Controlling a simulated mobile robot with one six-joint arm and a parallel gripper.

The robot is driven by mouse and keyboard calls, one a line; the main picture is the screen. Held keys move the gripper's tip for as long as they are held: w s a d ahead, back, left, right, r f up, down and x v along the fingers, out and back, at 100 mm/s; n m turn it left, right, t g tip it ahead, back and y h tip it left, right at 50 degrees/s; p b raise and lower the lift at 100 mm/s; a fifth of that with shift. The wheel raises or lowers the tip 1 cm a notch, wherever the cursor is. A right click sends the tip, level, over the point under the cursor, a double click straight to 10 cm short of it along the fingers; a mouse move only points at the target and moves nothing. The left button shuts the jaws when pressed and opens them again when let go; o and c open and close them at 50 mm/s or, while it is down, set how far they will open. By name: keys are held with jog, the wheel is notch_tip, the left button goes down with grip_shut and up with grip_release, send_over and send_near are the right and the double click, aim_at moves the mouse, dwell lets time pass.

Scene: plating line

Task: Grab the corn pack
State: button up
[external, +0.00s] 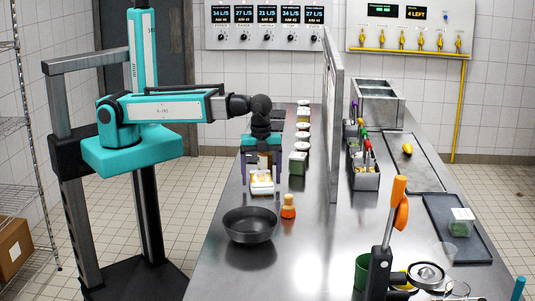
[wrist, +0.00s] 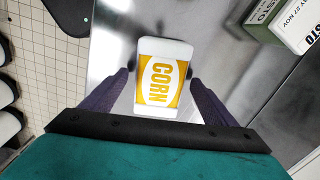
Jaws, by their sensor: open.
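The corn pack (external: 261,183) is a white pack with a yellow label, lying on the steel counter behind the dark bowl. In the wrist view the corn pack (wrist: 162,80) shows its "CORN" lettering and sits ahead of and between my fingers. My gripper (external: 263,172) is open and points down over the pack. In the wrist view the fingers of my gripper (wrist: 161,82) stand apart, one on each side of the pack, with a gap on both sides. I cannot tell the exact height of the fingertips over the counter.
A dark bowl (external: 250,225) and an orange-topped bottle (external: 288,206) stand nearer the camera. A green pesto box (external: 298,163) is right of the pack; in the wrist view it is the box (wrist: 290,22) at upper right. A tall divider (external: 333,120) runs along the counter.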

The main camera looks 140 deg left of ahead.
aim_at(261, 178)
jog(key=shift+f, duration=0.65)
jog(key=shift+c, duration=0.3)
jog(key=c, duration=1.3)
jog(key=shift+r, duration=0.25)
jog(key=shift+r+b, duration=1.1)
jog(key=shift+r, duration=3.7)
